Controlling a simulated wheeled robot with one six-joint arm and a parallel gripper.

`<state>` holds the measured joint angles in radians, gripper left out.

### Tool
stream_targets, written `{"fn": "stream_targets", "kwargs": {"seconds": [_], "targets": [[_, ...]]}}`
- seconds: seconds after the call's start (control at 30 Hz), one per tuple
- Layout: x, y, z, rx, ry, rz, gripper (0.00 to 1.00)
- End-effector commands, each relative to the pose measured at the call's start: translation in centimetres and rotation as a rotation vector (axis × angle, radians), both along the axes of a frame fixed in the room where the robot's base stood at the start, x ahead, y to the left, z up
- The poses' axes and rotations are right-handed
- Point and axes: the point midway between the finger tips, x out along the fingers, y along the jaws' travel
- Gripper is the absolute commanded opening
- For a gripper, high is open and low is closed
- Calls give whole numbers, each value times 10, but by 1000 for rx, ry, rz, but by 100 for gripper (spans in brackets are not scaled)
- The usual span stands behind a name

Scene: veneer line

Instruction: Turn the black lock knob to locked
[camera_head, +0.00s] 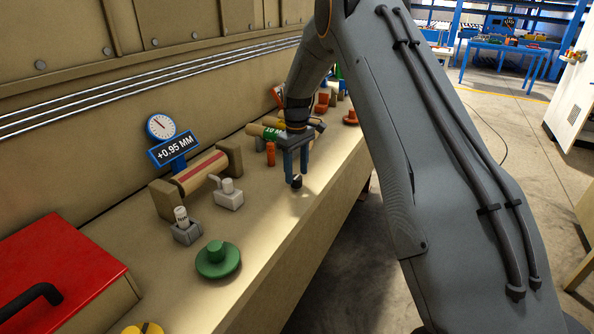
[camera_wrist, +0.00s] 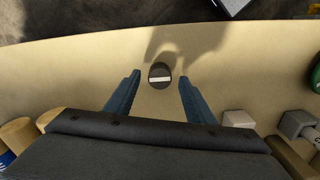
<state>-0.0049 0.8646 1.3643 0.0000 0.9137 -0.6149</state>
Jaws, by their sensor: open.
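The black lock knob (camera_wrist: 159,72) is a small round knob with a white bar across its top, and the bar lies sideways in the wrist view. In the head view the knob (camera_head: 296,181) stands on the bench top near its front edge. My gripper (camera_wrist: 157,75) has its two blue fingers apart, one on each side of the knob, with a gap on both sides. In the head view my gripper (camera_head: 294,174) points down over the knob. I cannot tell how far the fingertips are above the bench.
On the bench (camera_head: 270,235) a green round knob (camera_head: 217,260), a grey block with a white lever (camera_head: 228,194) and a roller under a gauge reading +0.95 MM (camera_head: 174,148) stand to the left. An orange cylinder (camera_head: 271,154) stands close behind my gripper. A red box (camera_head: 60,275) is at the near left.

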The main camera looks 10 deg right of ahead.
Motion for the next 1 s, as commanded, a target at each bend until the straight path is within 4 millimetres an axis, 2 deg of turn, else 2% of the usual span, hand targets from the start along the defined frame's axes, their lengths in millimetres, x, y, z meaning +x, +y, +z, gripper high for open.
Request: {"fn": "stream_targets", "kwargs": {"seconds": [0.13,0.4,0.6,0.67,1.0], "targets": [[0,0,-9,0,0,0,49],[0,0,-10,0,-1,0,49],[0,0,-10,0,-1,0,15],[0,0,-10,1,-1,0,8],[0,1,-11,1,-1,-54,8]]}}
